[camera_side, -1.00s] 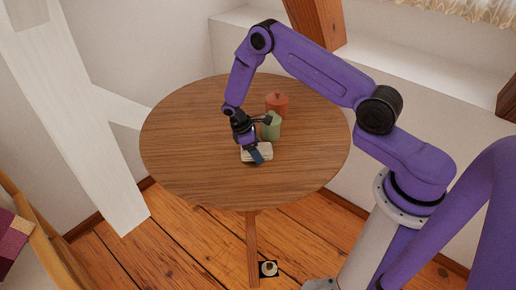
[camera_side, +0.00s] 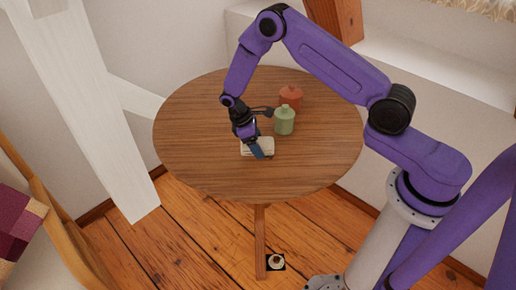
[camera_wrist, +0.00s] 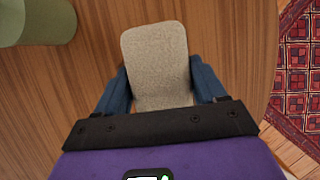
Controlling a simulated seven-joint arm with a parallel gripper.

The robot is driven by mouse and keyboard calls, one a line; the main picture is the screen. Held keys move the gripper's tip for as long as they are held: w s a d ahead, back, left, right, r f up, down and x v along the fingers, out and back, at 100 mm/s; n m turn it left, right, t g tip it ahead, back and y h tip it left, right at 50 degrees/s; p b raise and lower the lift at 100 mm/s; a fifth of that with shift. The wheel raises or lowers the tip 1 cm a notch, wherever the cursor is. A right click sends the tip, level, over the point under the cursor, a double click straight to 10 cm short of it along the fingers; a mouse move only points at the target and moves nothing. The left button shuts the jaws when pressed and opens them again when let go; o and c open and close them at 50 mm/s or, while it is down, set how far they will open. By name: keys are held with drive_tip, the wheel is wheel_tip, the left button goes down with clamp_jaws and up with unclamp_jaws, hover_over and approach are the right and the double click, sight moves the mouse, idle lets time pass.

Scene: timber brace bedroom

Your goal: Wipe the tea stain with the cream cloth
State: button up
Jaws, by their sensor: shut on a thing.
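The cream cloth (camera_side: 262,141) is a folded pad on the round wooden table, right of its near middle in no marked spot. It also shows in the wrist view (camera_wrist: 157,50). My gripper (camera_side: 257,153) points down over the cloth and is shut on it. In the wrist view my gripper (camera_wrist: 160,88) has one blue finger on each side of the cloth. The cloth looks level and at the tabletop; I cannot tell how firmly it touches. No tea stain shows in either view; the cloth and gripper hide the wood beneath them.
A green canister (camera_side: 284,122) stands close to the right of my gripper, also at the wrist view's upper left (camera_wrist: 38,22). A reddish canister (camera_side: 291,97) stands behind it. The round table (camera_side: 195,135) is clear on its left. A white timber brace (camera_side: 90,110) rises at left.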

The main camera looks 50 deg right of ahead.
sight(261, 141)
drive_tip(key=shift+r, duration=2.2)
drive_tip(key=shift+f, duration=0.15)
